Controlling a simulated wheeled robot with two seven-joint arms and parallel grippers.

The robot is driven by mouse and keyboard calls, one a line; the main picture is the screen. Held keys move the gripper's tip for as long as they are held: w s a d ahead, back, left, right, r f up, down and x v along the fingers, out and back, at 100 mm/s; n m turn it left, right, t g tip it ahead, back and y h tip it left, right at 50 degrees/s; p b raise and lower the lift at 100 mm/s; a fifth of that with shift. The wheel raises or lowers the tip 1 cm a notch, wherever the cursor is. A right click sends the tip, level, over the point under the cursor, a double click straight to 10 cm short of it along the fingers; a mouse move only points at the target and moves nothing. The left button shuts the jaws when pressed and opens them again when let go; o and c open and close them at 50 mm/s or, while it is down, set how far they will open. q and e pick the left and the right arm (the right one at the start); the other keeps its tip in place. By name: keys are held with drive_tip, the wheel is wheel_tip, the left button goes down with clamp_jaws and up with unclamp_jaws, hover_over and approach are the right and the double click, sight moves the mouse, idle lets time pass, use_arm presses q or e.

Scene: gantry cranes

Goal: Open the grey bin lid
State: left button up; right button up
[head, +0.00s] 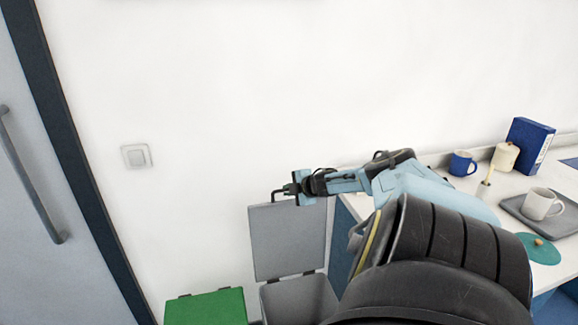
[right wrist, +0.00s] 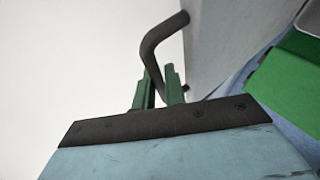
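The grey bin lid (head: 287,241) stands raised, close to upright, behind the open grey bin (head: 300,302) in the head view. In the right wrist view the lid (right wrist: 225,35) is a grey panel with a dark bent handle (right wrist: 152,48). My right gripper (head: 284,191) is at the lid's top edge. In the right wrist view its green fingers (right wrist: 159,88) are closed on the handle, one on each side. My left gripper is not in view.
A green-lidded bin (head: 206,308) stands left of the grey bin, its lid shut. A counter (head: 470,186) on the right bears a blue mug (head: 462,164), a tray (head: 516,206) with a white mug (head: 541,204) and a blue box (head: 529,145). A grey door (head: 40,200) is at the left.

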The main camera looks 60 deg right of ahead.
drive_tip(key=o, duration=0.4)
drive_tip(key=shift+s, duration=0.1)
drive_tip(key=p+v, duration=1.2)
drive_tip(key=v, duration=0.1)
drive_tip(key=shift+s+a, duration=0.1)
idle(0.7)
